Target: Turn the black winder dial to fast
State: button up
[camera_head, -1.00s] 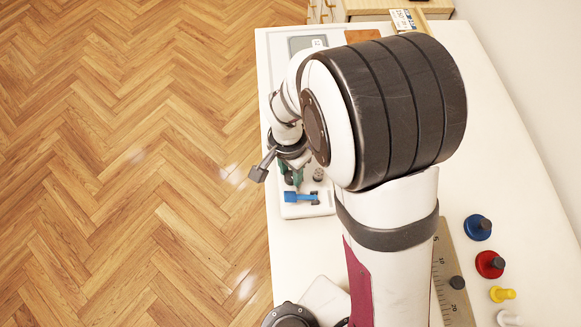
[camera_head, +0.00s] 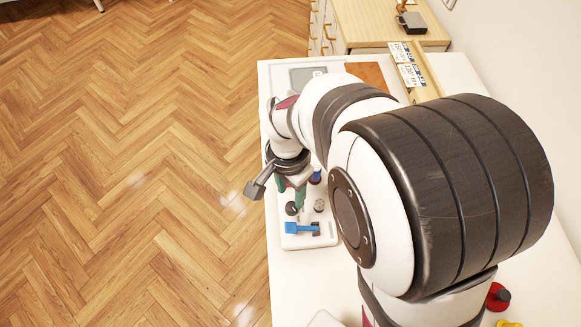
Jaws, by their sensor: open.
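The black winder dial (camera_head: 291,208) is a small round knob on the white machine panel (camera_head: 290,241) at the table's left edge. A light mark shows on it, but its setting is too small to read. My gripper (camera_head: 291,192) hangs just behind the dial in the picture, with its green fingers apart and nothing seen between them. I cannot tell its height over the dial or whether it touches it. My wrist and arm hide much of the panel behind.
A blue lever (camera_head: 301,228) sits in front of the dial, and a grey knob (camera_head: 319,205) stands to its right. A red and blue part (camera_head: 316,176) is partly hidden beside my gripper. A red spool (camera_head: 498,297) is at the lower right. The floor is clear on the left.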

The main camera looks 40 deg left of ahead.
aim_at(289, 203)
notch_tip(289, 203, up, 10)
jog(key=w+d+r+m+y, duration=0.1)
jog(key=d+r+m, duration=0.25)
jog(key=d, duration=1.35)
jog(key=s+d+f+m+y, duration=0.1)
jog(key=s+d+f, duration=0.1)
jog(key=s+d, duration=0.5)
jog(key=shift+s+d, duration=0.3)
jog(key=shift+d, duration=0.65)
